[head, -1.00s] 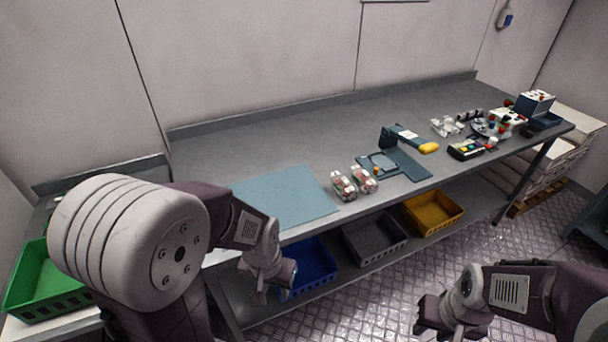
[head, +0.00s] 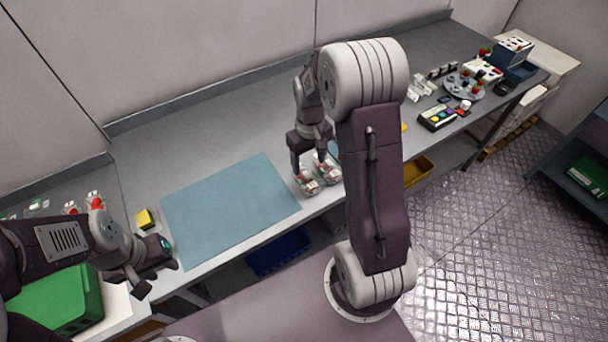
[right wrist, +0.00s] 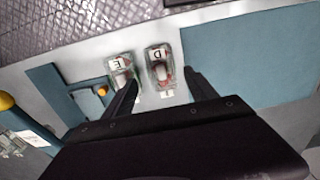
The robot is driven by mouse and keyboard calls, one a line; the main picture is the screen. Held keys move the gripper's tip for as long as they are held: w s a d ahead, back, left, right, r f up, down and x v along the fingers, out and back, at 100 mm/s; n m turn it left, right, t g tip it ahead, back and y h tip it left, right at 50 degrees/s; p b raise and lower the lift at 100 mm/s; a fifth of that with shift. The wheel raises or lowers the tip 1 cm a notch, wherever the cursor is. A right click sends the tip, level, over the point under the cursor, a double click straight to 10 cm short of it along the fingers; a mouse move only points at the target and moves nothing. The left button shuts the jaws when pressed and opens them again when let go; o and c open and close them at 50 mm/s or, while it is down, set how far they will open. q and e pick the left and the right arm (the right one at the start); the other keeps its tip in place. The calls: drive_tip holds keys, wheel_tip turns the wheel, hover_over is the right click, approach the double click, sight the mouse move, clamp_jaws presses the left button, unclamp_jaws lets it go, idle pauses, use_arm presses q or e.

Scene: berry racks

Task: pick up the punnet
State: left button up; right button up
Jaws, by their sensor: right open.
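Two clear punnets with red berries stand side by side on the grey bench: the left one (head: 307,182) and the right one (head: 328,171). In the right wrist view they carry letters, the punnet marked D (right wrist: 160,66) and the punnet marked E (right wrist: 121,70). My right gripper (head: 309,167) is open and points down over them. In the wrist view its fingertips (right wrist: 162,79) lie either side of punnet D, and one finger partly covers punnet E. Contact cannot be told. My left gripper (head: 158,277) is open and empty at the bench's front left.
A blue mat (head: 230,205) lies left of the punnets. A yellow block (head: 145,218) is beyond the mat's left edge. A green crate (head: 65,305) stands front left. A blue bin (head: 278,250) and a yellow bin (head: 418,170) are below the bench. My right arm hides part of the bench.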

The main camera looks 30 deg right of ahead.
sight(306, 175)
drive_tip(key=f, duration=0.2)
drive_tip(key=w+f, duration=0.1)
drive_tip(key=f, duration=0.1)
drive_tip(key=shift+f, duration=0.1)
drive_tip(key=shift+w+d+f, duration=0.1)
drive_tip(key=shift+w+f, duration=0.05)
drive_tip(key=shift+f+p, duration=0.3)
drive_tip(key=f, duration=0.3)
drive_tip(key=shift+a+f+p, duration=0.2)
drive_tip(key=shift+f+p, duration=0.1)
drive_tip(key=shift+f, duration=0.05)
drive_tip(key=shift+w+f, duration=0.15)
drive_tip(key=shift+f, duration=0.15)
drive_tip(key=shift+r, duration=0.1)
drive_tip(key=c, duration=1)
drive_tip(key=shift+c, duration=1.3)
use_arm(q)
drive_tip(key=shift+w+r, duration=0.35)
drive_tip(key=shift+w, duration=0.1)
